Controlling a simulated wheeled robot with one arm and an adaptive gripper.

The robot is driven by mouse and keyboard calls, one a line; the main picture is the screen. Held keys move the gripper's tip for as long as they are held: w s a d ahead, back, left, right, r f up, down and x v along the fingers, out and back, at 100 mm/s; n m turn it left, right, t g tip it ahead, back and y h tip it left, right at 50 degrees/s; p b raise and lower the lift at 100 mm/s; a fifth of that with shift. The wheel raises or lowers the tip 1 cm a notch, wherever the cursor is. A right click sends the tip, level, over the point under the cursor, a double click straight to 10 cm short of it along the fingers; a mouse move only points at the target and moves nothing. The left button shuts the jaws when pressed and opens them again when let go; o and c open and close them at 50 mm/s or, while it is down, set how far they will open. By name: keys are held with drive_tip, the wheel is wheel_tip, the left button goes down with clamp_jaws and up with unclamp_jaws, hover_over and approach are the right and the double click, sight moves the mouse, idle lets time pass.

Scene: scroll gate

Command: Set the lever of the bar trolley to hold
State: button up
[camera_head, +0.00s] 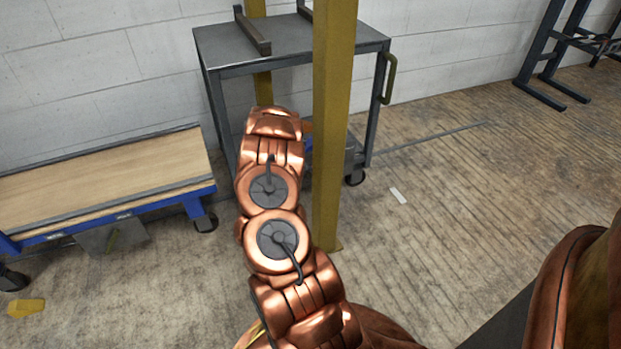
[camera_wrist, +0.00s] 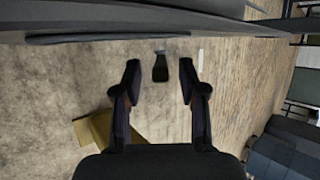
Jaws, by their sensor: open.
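The grey trolley (camera_head: 290,40) with bars on its top stands against the wall in the head view; I take it as the bar trolley. A dark slab, probably part of it, spans the top of the wrist view (camera_wrist: 130,22). My gripper (camera_wrist: 158,78) is open, with nothing between its fingers. A small dark part (camera_wrist: 160,67) shows between and beyond the fingertips, apart from both; I cannot tell whether it is the lever or a caster. In the head view my arm hides the gripper and the trolley's lower front. No lever setting can be read.
A yellow post (camera_head: 334,120) stands close right of my arm, before the trolley. A blue-framed trolley with a wooden top (camera_head: 110,175) is at left. A yellow piece (camera_head: 25,307) lies on the floor. Open floor (camera_head: 450,210) lies to the right.

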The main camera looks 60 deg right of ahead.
drive_tip(key=shift+b+x, duration=0.3)
drive_tip(key=shift+x, duration=1.35)
drive_tip(key=shift+w, duration=0.1)
clamp_jaws()
